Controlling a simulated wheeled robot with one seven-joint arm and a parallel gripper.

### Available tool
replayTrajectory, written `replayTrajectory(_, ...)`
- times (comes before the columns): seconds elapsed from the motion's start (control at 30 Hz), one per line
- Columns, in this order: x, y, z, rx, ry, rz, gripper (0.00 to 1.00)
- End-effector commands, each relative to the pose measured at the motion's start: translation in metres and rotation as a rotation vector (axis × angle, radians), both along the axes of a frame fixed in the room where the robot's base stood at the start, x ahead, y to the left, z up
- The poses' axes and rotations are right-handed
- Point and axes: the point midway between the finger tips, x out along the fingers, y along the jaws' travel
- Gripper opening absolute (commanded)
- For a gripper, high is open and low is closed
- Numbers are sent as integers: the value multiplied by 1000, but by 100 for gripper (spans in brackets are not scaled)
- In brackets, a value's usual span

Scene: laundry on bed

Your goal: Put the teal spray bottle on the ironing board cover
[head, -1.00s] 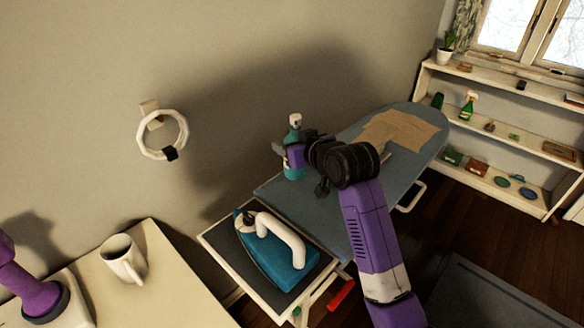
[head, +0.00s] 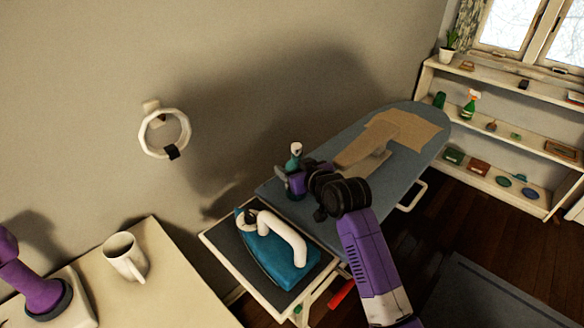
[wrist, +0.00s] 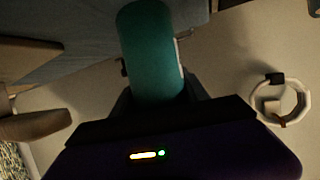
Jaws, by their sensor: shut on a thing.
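The teal spray bottle (head: 296,163) has a white top and stands about upright over the near left part of the ironing board. Its teal body fills the upper middle of the wrist view (wrist: 152,50). My gripper (head: 293,182) is shut on the bottle's body, and the arm hides part of it. The blue ironing board cover (head: 408,160) stretches from below the gripper to the back right. I cannot tell whether the bottle's base touches the cover.
A tan folded cloth (head: 415,130) lies on the board's far end. A teal iron (head: 280,262) rests on the dark pad at the near end. A white mug (head: 124,258) stands on the table at left. A shelf (head: 490,185) stands at right.

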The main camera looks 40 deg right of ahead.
Motion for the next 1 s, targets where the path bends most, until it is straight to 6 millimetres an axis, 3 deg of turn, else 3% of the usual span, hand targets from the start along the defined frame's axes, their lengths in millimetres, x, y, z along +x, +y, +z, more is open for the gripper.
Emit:
replayTrajectory(0.07, 0, 0, -3, 0, -1, 0, 1)
replayTrajectory(0.1, 0, 0, -3, 0, 1, 0, 59)
replayTrajectory(0.2, 0, 0, -2, 0, 0, 0, 75)
replayTrajectory(0.63, -5, 1, 3, 1, -1, 0, 75)
replayTrajectory(1.0, -65, 19, 27, 1, -1, -1, 75)
